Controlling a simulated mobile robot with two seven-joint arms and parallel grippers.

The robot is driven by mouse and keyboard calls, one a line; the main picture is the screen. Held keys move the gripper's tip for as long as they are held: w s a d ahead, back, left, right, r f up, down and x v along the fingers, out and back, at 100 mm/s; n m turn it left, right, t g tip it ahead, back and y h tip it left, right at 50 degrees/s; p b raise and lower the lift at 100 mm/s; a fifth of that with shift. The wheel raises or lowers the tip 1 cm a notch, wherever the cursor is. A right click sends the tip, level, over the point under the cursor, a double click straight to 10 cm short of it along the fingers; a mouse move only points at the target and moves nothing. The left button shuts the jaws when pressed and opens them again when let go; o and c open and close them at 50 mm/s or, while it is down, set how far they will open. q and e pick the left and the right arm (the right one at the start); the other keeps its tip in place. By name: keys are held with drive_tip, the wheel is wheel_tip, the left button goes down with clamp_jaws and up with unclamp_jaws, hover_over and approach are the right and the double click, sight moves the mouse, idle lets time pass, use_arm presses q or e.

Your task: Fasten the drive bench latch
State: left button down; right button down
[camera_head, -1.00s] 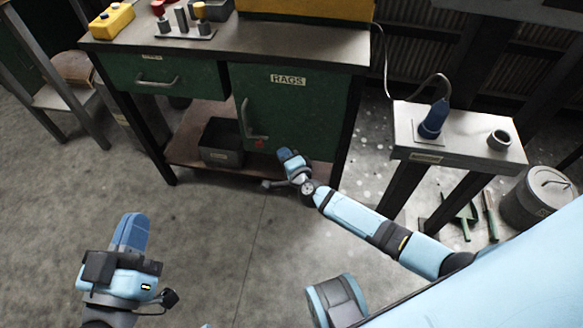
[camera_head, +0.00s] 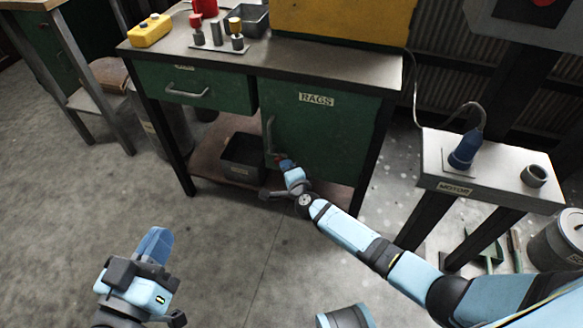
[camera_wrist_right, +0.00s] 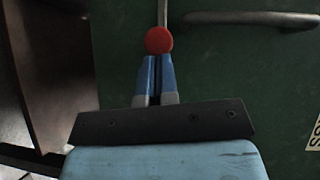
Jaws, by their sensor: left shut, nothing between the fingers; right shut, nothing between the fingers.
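The green bench has a cabinet door (camera_head: 320,125) labelled RAGS, which looks closed. A small red knob (camera_head: 280,157) shows low at the door's left edge. In the right wrist view the red ball knob (camera_wrist_right: 159,40) sits on a thin grey bar against the green door. My right gripper (camera_head: 287,164) is shut, its blue fingertips (camera_wrist_right: 155,62) right at the knob. The knob is not between the fingers; I cannot tell whether they touch it. My left gripper (camera_head: 158,240) is shut and empty, over the floor at lower left.
A vertical door handle (camera_head: 270,135) is just above the knob. A dark bin (camera_head: 243,158) stands on the lower shelf left of the door. A MOTOR stand (camera_head: 490,172) with a blue plug is at right. The floor in front is open.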

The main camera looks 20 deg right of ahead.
use_arm(q)
drive_tip(key=shift+r, duration=0.1)
use_arm(e)
drive_tip(key=shift+w+a, duration=0.6)
drive_tip(key=shift+a, duration=0.3)
drive_tip(key=shift+r, duration=0.1)
